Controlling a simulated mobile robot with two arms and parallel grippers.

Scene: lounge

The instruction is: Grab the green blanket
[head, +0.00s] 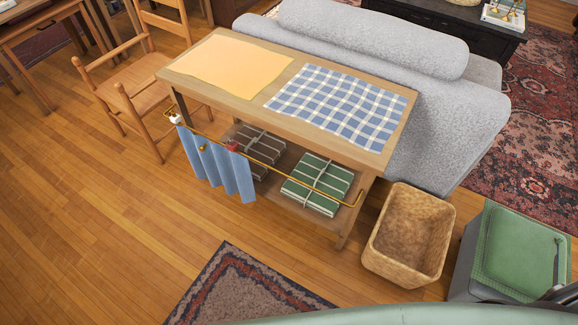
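A folded green blanket (316,183) with pale stripes, tied with a band, lies on the right part of the lower shelf of a wooden console table (240,109). Its top and front side show in the head view; a brass rail (290,180) runs along the shelf's front, close by. A similar folded grey striped blanket (258,147) lies to its left on the same shelf. I make out neither my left gripper nor my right gripper in this view.
A blue cloth (215,166) hangs from the rail. A yellow cloth (226,66) and a blue checked cloth (338,103) lie on the tabletop. A wicker basket (382,256) and a grey box with a green top (515,247) stand at right. Open wooden floor lies in front, with a rug.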

